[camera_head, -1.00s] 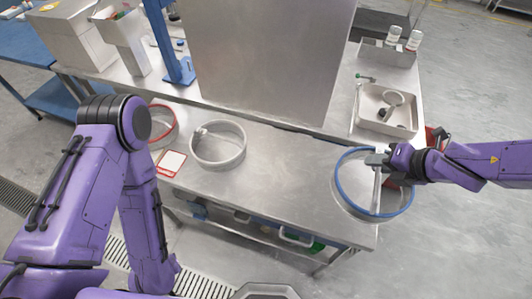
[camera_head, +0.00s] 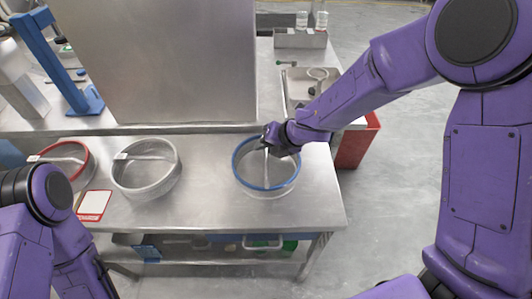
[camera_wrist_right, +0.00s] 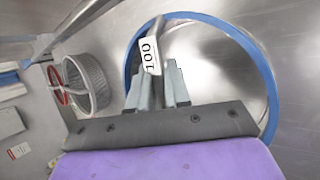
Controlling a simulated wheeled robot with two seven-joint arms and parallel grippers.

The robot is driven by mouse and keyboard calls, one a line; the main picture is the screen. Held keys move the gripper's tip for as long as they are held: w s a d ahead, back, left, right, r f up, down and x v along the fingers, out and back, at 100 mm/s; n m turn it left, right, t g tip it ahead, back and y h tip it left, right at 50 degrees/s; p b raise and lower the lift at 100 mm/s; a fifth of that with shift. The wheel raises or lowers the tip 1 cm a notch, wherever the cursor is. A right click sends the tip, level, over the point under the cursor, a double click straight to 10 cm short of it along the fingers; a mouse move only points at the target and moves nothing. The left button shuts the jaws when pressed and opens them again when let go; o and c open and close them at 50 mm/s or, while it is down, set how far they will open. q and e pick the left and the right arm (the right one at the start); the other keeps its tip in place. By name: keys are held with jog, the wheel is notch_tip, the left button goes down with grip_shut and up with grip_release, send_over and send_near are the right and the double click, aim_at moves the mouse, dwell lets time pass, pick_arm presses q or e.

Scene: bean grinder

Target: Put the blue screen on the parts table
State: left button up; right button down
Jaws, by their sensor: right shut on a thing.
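The blue screen (camera_head: 240,174) is a round metal sieve with a blue rim and a bar across it. It is over the right end of the steel table (camera_head: 318,205) in the head view. My right gripper (camera_head: 270,142) is shut on its bar. In the right wrist view, the blue rim (camera_wrist_right: 268,75) surrounds the fingers of my right gripper (camera_wrist_right: 158,82), with a white tag marked 100 (camera_wrist_right: 149,53) on the bar. I cannot tell whether the screen touches the tabletop. My left arm shows at lower left, but its gripper is out of view.
A plain grey screen (camera_head: 147,187) and a red-rimmed screen (camera_head: 85,165) stand on the table's left half, with a red-framed card (camera_head: 94,205) in front. A steel panel (camera_head: 160,60) rises behind. A tray (camera_head: 295,90) and a red bin (camera_head: 357,145) are at back right.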

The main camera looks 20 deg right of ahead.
jog(key=shift+f, duration=0.45)
pick_arm(q)
jog(key=shift+f, duration=0.25)
pick_arm(e)
jog(key=shift+r, duration=0.1)
pick_arm(q)
jog(key=shift+f, duration=0.1)
pick_arm(e)
jog(key=c, duration=1.4)
grip_release()
jog(key=o, duration=0.3)
